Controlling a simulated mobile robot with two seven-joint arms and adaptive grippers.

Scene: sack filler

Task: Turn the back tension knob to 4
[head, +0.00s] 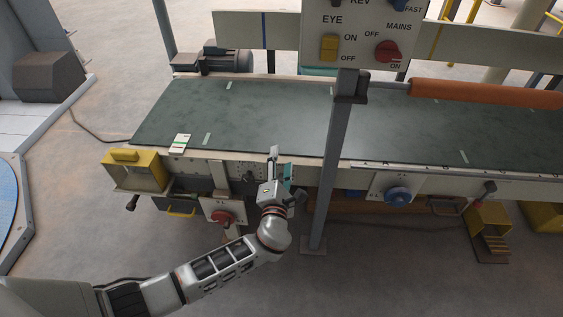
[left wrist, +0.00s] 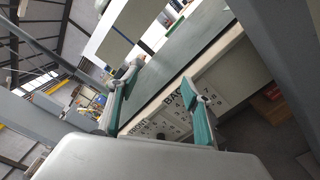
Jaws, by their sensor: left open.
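In the left wrist view the panel (left wrist: 172,113) carries the words FRONT and BACK, with small marks below. My left gripper (left wrist: 160,78) is open, its two teal-padded fingers apart with the panel seen between and beyond them. No knob is clearly seen under BACK; the right-hand finger covers part of that area. The setting cannot be read. My right gripper is not in view.
A red knob (head: 223,218) sits lower left and a blue knob (head: 397,195) to the right. A grey post (head: 333,165) stands close right of my left gripper. A yellow box (head: 136,171) is at the left. The green belt (head: 270,112) is mostly clear.

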